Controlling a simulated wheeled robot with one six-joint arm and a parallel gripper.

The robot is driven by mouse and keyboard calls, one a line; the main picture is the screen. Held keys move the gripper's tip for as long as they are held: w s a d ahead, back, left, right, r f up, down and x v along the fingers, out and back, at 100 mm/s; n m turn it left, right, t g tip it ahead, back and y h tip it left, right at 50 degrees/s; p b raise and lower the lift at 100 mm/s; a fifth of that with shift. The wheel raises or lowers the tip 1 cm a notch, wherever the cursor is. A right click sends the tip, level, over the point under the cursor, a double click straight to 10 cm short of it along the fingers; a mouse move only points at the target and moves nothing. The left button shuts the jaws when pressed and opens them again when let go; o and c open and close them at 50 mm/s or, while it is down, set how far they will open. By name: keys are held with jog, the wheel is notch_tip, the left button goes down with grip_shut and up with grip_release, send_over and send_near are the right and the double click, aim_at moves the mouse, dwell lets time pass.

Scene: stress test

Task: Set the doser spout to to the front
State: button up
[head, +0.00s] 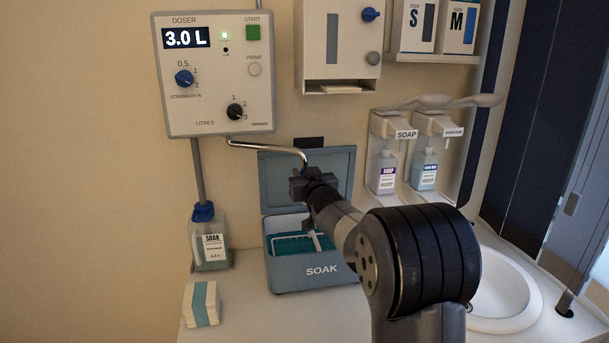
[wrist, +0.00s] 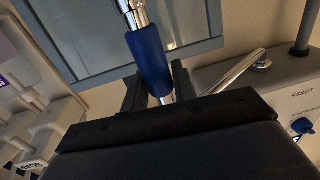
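The doser (head: 218,75) hangs on the wall at upper left, reading 3.0 L with a green light lit. Its chrome spout (head: 265,147) leaves the underside and points right, ending at my gripper (head: 312,183). In the wrist view the spout's blue sleeve (wrist: 149,60) lies between the two dark fingers of my gripper (wrist: 158,92), which look close against it on both sides. The contact is partly hidden by the gripper body. The spout's chrome arm (wrist: 235,70) also shows there, running back to the doser.
The blue-grey SOAK box (head: 290,277) stands open below my gripper, its raised lid (head: 277,180) close behind. A SOAK bottle (head: 210,245) and a banded stack (head: 201,304) are at left. Soap dispensers (head: 385,150) and a basin (head: 505,290) are at right.

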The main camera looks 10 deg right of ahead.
grip_shut()
